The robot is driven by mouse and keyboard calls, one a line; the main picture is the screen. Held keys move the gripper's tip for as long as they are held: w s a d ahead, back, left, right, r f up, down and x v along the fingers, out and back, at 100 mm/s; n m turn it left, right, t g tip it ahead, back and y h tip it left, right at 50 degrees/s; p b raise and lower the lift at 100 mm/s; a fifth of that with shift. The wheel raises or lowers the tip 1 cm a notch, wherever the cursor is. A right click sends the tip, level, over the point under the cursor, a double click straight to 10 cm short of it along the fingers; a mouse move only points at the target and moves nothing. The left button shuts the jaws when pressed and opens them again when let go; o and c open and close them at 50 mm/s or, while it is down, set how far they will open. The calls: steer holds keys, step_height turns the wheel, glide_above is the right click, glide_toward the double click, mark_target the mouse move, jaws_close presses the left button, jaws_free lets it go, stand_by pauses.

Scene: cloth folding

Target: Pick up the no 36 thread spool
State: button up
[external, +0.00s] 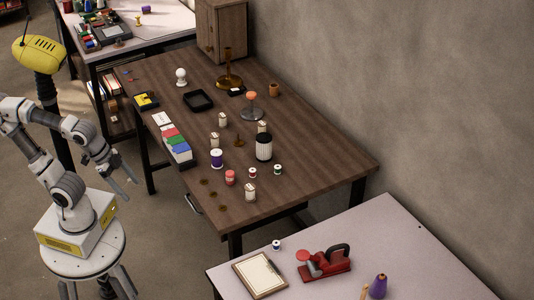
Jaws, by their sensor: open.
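The number 36 cannot be read on any spool from here. Spool-like items on the brown wooden table include a purple-and-white one (216,158), a red one (230,177), a small dark red-and-white one (252,172) and a small green-and-white one (278,169). Another small white-and-dark spool (276,245) stands on the pale front table. My gripper (128,187) is open and empty, pointing down in the air left of the wooden table, apart from all spools.
Several pale labelled jars or spools, one at the front (250,191), stand around a black-and-white ribbed cylinder (264,147). A box of coloured cards (175,143) lies along the left edge of the wooden table (325,165).

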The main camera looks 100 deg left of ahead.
steer(key=w+a+r+m+g+y+p, duration=0.1)
steer(key=w+a+r+m+y+p, duration=0.2)
steer(key=a, duration=0.5)
steer(key=w+a+r+m+y+p, duration=0.1)
steer(key=w+a+m+y, duration=0.3)
steer(key=a, duration=0.4)
steer(key=w+a+r+m+g+y+p, duration=0.1)
steer(key=w+a+r+m+y, duration=0.15)
steer(key=w+a, duration=0.45)
steer(key=m+t+y+p, duration=0.1)
steer(key=m+t+p, duration=0.25)
steer(key=m, duration=0.95)
glide_toward(259, 126)
steer(key=v, duration=0.4)
steer(key=shift+w+a+f+m, duration=0.35)
steer(key=shift+w+a, duration=0.15)
steer(key=shift+a, duration=0.15)
steer(key=b+x, duration=0.1)
steer(key=x, duration=1)
steer(key=shift+w+a+f, duration=0.1)
steer(key=shift+w+a, duration=0.05)
steer(key=shift+a, duration=0.1)
steer(key=shift+b+x, duration=0.5)
steer(key=shift+x, duration=2.15)
steer(key=shift+s+a, duration=0.1)
steer(key=shift+s, duration=0.15)
jaws_close()
